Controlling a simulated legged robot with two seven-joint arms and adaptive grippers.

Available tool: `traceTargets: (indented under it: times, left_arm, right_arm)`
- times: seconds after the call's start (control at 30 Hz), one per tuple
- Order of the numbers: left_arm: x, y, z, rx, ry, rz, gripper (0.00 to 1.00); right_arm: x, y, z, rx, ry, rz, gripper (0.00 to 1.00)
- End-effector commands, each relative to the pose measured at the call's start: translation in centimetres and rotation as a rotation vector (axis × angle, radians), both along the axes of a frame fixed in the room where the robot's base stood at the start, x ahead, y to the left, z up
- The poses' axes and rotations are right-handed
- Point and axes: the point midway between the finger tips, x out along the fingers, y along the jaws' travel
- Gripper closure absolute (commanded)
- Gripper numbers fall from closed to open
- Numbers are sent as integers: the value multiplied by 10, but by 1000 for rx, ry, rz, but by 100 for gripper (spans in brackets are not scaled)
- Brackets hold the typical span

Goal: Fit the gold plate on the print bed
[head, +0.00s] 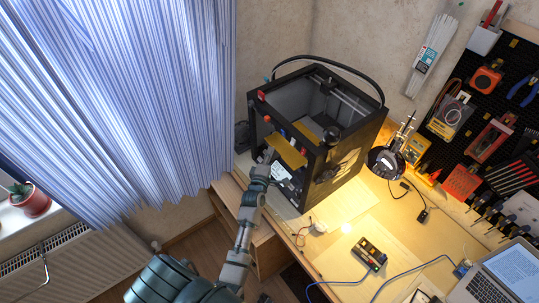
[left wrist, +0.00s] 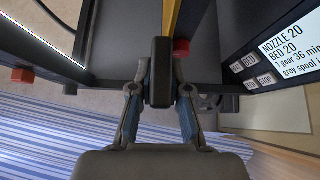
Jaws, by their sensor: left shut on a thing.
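The gold plate (head: 287,150) is at the front opening of the black 3D printer (head: 344,157) in the head view. My left gripper (head: 267,160) is shut on the plate's near edge and holds it tilted. In the left wrist view the plate shows edge-on as a thin yellow strip (left wrist: 170,16) beyond my shut left gripper (left wrist: 161,75). The print bed is not clearly visible, so I cannot tell whether the plate touches it. My right gripper is not in view.
The printer's display (left wrist: 283,50) is beside the gripper. A desk lamp (head: 386,163) stands right of the printer. The blue curtain (head: 120,90) hangs at left.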

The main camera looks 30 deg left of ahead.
Motion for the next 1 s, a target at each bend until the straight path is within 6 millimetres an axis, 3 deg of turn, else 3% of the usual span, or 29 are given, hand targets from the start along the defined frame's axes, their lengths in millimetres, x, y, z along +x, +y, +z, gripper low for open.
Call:
traceTargets:
  times: [0.47, 0.5, 0.6, 1.0]
  left_arm:
    - [0, -3, 1, -4, -1, -3, 100]
    - [0, -3, 1, -4, -1, -3, 81]
    - [0, -3, 1, -4, -2, -3, 56]
    - [0, -3, 1, -2, 0, -3, 55]
  right_arm:
    - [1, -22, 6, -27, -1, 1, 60]
    - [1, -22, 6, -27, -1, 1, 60]
    - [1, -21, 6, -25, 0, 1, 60]
    - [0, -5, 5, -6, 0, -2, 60]
